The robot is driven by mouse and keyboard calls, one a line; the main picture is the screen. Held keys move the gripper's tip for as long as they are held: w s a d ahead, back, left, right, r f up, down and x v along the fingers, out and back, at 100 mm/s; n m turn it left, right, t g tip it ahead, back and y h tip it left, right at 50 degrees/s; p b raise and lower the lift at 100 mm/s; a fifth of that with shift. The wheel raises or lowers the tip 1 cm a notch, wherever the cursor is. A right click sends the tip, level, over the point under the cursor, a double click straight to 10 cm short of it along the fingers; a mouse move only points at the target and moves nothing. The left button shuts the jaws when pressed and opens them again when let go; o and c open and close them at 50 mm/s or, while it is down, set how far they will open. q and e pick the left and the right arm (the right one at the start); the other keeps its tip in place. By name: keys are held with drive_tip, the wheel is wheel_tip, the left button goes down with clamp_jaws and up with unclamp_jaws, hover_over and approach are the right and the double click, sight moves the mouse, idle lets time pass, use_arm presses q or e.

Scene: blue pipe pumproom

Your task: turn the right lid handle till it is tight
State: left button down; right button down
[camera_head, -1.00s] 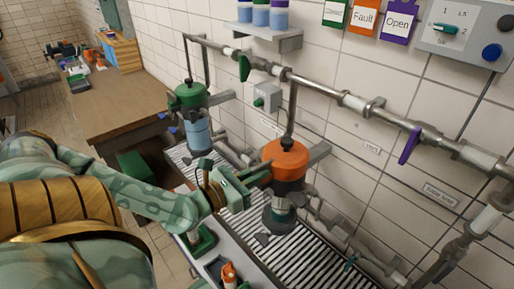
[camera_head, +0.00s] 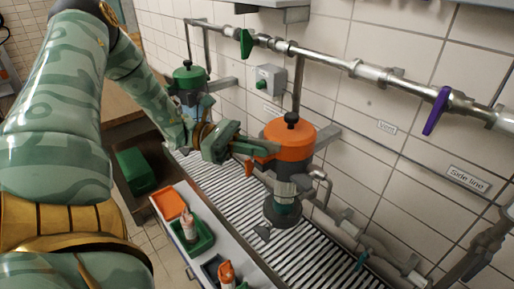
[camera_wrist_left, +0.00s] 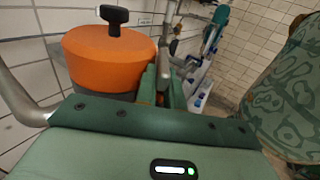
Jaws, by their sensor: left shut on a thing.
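The right canister has an orange lid (camera_head: 288,138) with a black knob (camera_head: 292,119) on top. My left gripper (camera_head: 266,150) is at the near left side of this lid. A small orange part, the lid handle (camera_head: 248,168), shows just below the fingers. In the left wrist view the orange lid (camera_wrist_left: 105,55) is left of my fingers (camera_wrist_left: 165,84), and a bit of orange shows between them. The fingers are shut on the handle and hide most of it. My right gripper is in neither view.
A green-lidded canister (camera_head: 189,78) stands to the left. Pipes with a green valve lever (camera_head: 246,43) and a purple one (camera_head: 436,110) run along the wall behind. A grating (camera_head: 225,190) lies below; a bench with trays and bottles (camera_head: 189,226) is in front.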

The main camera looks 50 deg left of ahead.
use_arm(q)
drive_tip(key=shift+w+a+m+g+h+b, duration=0.1)
drive_tip(key=shift+w+m+g+h+b, duration=0.2)
drive_tip(key=shift+m+g+b, duration=1.1)
drive_tip(key=shift+w+d+m+g+h+b, duration=0.1)
drive_tip(key=shift+m+g+h+b, duration=0.25)
drive_tip(key=shift+m+g+b, duration=1)
drive_tip(key=shift+w+a+m+g+h+b, duration=0.15)
drive_tip(key=shift+m+g+h+b, duration=0.45)
drive_tip(key=shift+g, duration=1.55)
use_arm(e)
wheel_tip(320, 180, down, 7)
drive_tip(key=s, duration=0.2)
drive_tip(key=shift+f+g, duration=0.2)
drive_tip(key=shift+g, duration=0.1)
use_arm(q)
drive_tip(key=shift+r+y, duration=0.1)
drive_tip(key=shift+y, duration=0.15)
drive_tip(key=c, duration=1.8)
unclamp_jaws()
